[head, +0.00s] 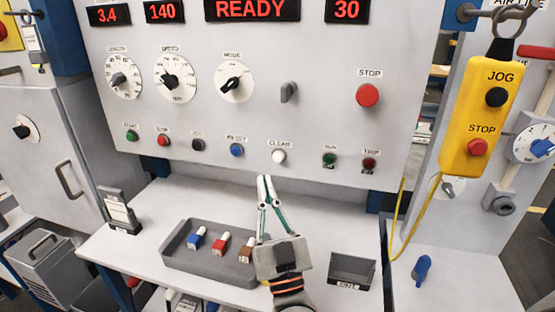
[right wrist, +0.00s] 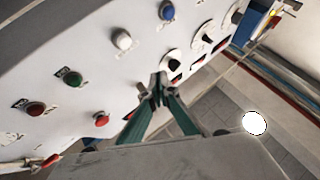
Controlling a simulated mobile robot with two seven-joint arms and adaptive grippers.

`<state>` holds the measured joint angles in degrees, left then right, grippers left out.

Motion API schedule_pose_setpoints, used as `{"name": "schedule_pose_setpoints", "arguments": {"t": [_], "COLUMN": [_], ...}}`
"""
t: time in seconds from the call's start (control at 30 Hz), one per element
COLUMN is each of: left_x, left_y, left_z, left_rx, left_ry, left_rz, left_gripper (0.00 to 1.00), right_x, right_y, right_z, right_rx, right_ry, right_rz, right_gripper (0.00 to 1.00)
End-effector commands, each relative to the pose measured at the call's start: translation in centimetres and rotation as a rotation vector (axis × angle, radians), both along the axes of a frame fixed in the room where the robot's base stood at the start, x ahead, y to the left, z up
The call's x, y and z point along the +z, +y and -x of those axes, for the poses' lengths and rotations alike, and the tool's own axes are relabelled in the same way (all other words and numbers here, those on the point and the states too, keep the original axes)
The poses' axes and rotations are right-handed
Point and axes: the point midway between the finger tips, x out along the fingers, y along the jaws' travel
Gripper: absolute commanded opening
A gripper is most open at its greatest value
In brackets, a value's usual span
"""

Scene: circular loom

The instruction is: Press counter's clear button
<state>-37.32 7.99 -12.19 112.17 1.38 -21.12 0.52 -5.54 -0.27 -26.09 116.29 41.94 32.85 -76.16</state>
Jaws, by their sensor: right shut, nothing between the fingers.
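The counter's clear button is a white round push button (head: 278,157) under the label CLEAR, on the lower row of the grey control panel (head: 320,130). A white button, likely the same one, shows in the right wrist view (right wrist: 122,39), up and left of the fingertips. My right gripper (head: 267,179) is shut and empty. In the head view its fingertips point up at the panel, just below and slightly left of the clear button, with a visible gap. In the right wrist view the closed fingertips (right wrist: 158,80) leave the white button uncovered. My left gripper is out of view.
A blue button (head: 236,150) is left of the clear button; a green button (head: 329,159) and a dark red one (head: 369,163) are right. A large red STOP button (head: 367,95) is above. A grey tray (head: 176,249) stands on the shelf below. A yellow pendant (head: 482,115) hangs right.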

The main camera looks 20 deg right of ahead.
Motion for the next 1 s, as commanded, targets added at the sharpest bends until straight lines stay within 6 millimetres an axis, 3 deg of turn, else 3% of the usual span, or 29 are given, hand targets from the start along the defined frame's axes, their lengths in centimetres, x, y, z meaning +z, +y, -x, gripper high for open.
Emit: {"name": "schedule_pose_setpoints", "arguments": {"t": [0.33, 0.5, 1.0], "left_x": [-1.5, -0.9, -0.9], "left_y": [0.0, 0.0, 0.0], "left_z": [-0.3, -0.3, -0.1], "left_rx": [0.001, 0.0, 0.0], "left_ry": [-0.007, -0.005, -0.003], "left_rz": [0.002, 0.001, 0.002], "left_gripper": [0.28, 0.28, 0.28], "right_x": [-0.2, 0.2, 0.0], "right_y": [-2.6, -3.5, -4.1], "right_z": [-3.8, -5.2, -6.1], "right_rx": [-0.001, 0.0, 0.0], "right_ry": [-0.001, -0.002, 0.0], "right_rz": [0.002, 0.002, 0.0], "right_gripper": [0.0, 0.0, 0.0]}}
